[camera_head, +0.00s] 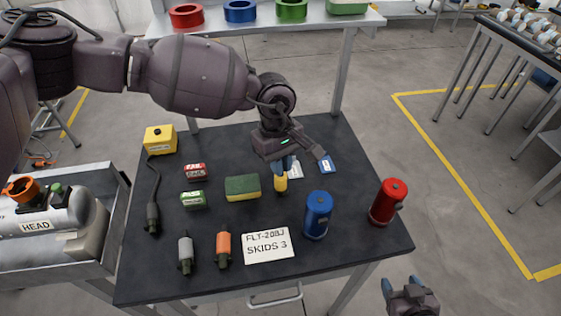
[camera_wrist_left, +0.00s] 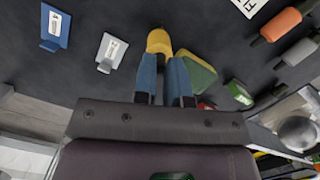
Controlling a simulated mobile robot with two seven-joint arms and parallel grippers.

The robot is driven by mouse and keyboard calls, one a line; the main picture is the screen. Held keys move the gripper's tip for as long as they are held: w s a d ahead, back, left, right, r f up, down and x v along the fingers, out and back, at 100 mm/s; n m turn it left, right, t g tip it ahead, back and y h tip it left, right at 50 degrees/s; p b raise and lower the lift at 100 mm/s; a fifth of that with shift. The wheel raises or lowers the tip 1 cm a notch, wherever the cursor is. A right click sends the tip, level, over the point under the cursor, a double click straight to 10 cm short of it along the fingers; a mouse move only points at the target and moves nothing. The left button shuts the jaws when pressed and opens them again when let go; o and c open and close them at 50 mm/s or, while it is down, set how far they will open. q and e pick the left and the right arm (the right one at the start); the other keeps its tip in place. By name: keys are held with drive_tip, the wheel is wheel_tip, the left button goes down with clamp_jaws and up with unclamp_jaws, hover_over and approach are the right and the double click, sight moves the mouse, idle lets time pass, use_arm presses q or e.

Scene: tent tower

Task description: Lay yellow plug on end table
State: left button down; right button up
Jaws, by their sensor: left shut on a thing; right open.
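My left gripper (camera_head: 281,172) reaches down over the dark table (camera_head: 335,258) and is shut on the yellow plug (camera_head: 281,184). The plug shows below the blue fingers, beside the right end of a green and yellow sponge (camera_head: 242,188). In the left wrist view the yellow plug (camera_wrist_left: 159,41) sticks out between the fingertips (camera_wrist_left: 165,60). I cannot tell whether it touches the tabletop. Its upper part is hidden by the fingers. My right gripper (camera_head: 410,292) is open and empty, beyond the table's lower right edge.
A blue canister (camera_head: 317,215) and a red canister (camera_head: 388,203) stand to the right. A grey plug (camera_head: 186,254), an orange plug (camera_head: 223,249) and a white sign (camera_head: 267,246) lie near the front. A yellow box (camera_head: 160,139) sits back left. Bare tabletop shows at the front right.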

use_arm(q)
drive_tip(key=c, duration=1.2)
unclamp_jaws()
drive_tip(key=shift+f, duration=0.1)
drive_tip(key=shift+o, duration=0.2)
drive_tip(key=shift+r, duration=0.25)
wheel_tip(320, 180, up, 12)
drive_tip(key=w+a, duration=0.1)
drive_tip(key=shift+w+f, duration=0.2)
use_arm(e)
drive_tip(key=shift+w+a+r, duration=0.1)
drive_tip(key=shift+w+a, duration=0.05)
drive_tip(key=shift+w, duration=0.35)
